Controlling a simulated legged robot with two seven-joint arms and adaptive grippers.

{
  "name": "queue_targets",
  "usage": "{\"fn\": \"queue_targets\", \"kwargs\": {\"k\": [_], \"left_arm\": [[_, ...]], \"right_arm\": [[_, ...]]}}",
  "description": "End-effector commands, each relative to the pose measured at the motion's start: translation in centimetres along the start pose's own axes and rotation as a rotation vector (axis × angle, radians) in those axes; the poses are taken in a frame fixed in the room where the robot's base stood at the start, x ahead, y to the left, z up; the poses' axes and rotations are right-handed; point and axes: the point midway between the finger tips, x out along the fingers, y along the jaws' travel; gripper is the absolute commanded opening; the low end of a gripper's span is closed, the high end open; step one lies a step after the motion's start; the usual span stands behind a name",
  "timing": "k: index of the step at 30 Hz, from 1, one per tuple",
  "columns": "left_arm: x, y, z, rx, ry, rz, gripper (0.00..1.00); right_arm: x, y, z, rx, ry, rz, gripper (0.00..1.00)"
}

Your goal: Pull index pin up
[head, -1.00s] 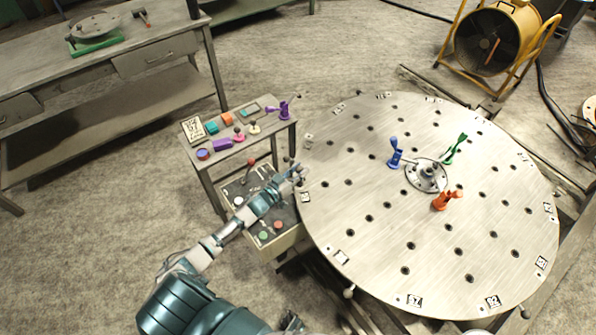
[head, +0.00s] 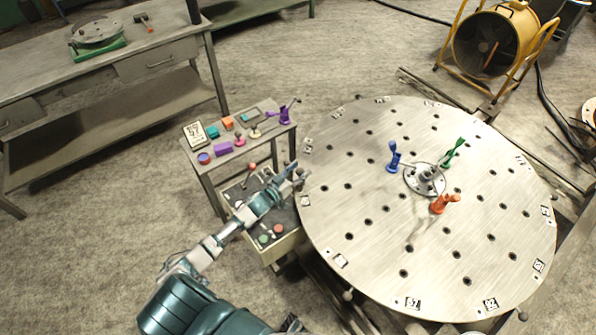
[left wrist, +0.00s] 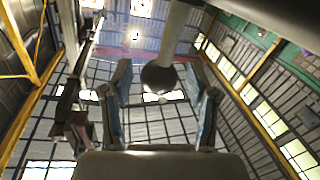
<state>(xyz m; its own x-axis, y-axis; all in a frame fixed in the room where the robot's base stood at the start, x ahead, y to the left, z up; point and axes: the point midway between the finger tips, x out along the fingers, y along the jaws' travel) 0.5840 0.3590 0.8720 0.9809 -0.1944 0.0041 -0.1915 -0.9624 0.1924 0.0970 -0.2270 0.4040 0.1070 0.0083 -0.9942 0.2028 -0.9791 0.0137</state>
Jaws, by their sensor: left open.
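My left gripper (head: 293,172) is at the left rim of the big round turntable (head: 330,215), above the control box. Its fingers are open. In the left wrist view the open fingers (left wrist: 162,95) stand on either side of a dark ball knob (left wrist: 160,78) on a thick grey rod. The knob looks apart from both fingers, and its depth is hard to judge. This may be the index pin's knob; in the head view the pin is too small or hidden by the gripper to pick out. My right gripper does not show.
The control box (head: 285,243) with a red-knobbed lever (head: 251,167) and buttons lies under my forearm. A small cart (head: 203,170) with coloured parts stands behind it. Blue (head: 394,157), green (head: 452,155) and orange (head: 441,204) clamps stand on the turntable.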

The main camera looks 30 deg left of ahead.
Motion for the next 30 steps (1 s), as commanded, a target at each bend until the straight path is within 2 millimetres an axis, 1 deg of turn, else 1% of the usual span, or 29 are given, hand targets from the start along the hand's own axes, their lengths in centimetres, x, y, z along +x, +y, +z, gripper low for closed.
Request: {"fn": "queue_targets", "kwargs": {"k": [2,5,8,12,15,18,23,30], "left_arm": [[-0.4,0.0,0.1,-0.001,-0.002,-0.001,0.59],[-1.6,0.0,0.3,-0.001,-0.005,0.000,0.59],[-3.6,-0.1,0.3,0.000,-0.006,0.000,0.59],[-6.9,-0.1,0.3,-0.002,-0.006,0.000,0.59],[-8.9,-0.2,0.3,-0.001,-0.004,0.000,0.59],[-10.4,-0.2,0.3,-0.001,-0.004,-0.001,0.59],[-11.7,-0.2,0.2,-0.001,-0.001,0.000,0.59],[-11.8,-0.2,0.1,-0.001,0.000,0.000,0.59]], "right_arm": [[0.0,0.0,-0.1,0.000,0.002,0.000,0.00],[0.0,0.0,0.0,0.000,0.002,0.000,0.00],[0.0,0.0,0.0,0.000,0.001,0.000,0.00],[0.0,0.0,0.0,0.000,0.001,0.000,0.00],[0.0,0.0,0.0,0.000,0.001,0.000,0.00],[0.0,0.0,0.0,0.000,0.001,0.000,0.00],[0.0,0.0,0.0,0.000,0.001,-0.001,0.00],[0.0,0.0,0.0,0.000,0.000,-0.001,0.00]]}}
